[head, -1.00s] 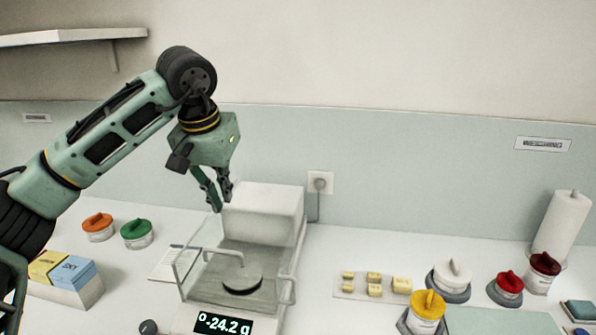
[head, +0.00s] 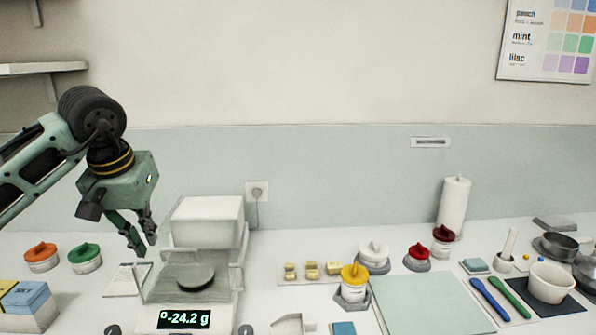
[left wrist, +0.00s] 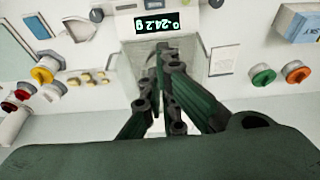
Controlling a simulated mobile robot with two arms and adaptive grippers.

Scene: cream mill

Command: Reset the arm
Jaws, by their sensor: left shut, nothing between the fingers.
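My left arm comes in from the left in the head view. Its green gripper (head: 146,244) points down, shut and empty, in the air just above and to the left of the balance (head: 207,222). The balance display (head: 185,319) reads -24.2 g, and a dark round pan (head: 195,277) sits inside its clear shield. In the left wrist view the gripper fingers (left wrist: 163,65) are close together in front of the balance, whose display (left wrist: 160,22) appears upside down. My right gripper is not in any view.
Orange (head: 41,256) and green (head: 85,257) lidded jars stand left of the balance. Yellow (head: 354,281), white (head: 374,255) and red (head: 418,255) lidded jars stand to the right, near a pale mat (head: 430,303). Blue (head: 490,298) and green (head: 510,298) spatulas lie beside a white bowl (head: 551,279).

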